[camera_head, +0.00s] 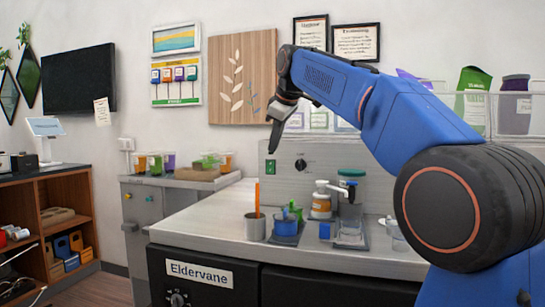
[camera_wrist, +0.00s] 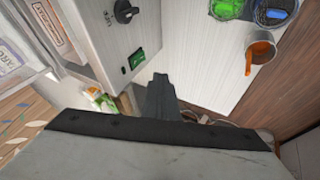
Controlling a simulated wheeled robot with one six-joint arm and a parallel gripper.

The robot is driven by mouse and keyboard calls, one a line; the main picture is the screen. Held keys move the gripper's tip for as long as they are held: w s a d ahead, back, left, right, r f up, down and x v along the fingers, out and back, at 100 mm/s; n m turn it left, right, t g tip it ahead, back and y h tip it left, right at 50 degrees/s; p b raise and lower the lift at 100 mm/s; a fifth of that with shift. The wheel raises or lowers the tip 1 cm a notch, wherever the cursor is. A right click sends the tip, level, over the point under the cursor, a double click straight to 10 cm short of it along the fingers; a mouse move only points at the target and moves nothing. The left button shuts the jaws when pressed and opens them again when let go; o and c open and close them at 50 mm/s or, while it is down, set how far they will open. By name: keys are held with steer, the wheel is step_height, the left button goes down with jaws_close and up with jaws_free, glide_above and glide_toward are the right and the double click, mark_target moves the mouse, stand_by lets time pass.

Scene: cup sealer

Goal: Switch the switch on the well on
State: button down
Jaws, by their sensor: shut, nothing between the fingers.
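The well's upright grey metal panel (camera_head: 335,180) stands at the back of the counter. A small green switch (camera_head: 270,166) is on the panel's left part, beside a black knob (camera_head: 300,164). In the wrist view the green switch (camera_wrist: 137,59) and the knob (camera_wrist: 125,11) show on the panel (camera_wrist: 95,35). The switch's rocker position is too small to tell. My gripper (camera_head: 272,146) is shut and empty, pointing down just above the switch in the head view. In the wrist view its dark fingertips (camera_wrist: 160,82) are close to the switch, with a visible gap.
On the counter (camera_head: 205,227) stand a metal cup with an orange stick (camera_head: 255,226), a blue container (camera_head: 286,228) and a pump bottle (camera_head: 321,203). Cups stand on a side cabinet (camera_head: 150,198) at left. The counter's left front is clear.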

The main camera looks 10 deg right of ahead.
mark_target(269, 170)
steer(key=w+d+f, duration=0.1)
steer(key=w+f, duration=0.7)
steer(key=w, duration=0.1)
steer(key=shift+f, duration=0.3)
steer(key=shift+w+d+f, duration=0.1)
steer(key=shift+d, duration=0.05)
stand_by(0.4)
steer(key=shift+r, duration=0.85)
steer(key=v, duration=1.7)
steer(key=shift+s, duration=0.4)
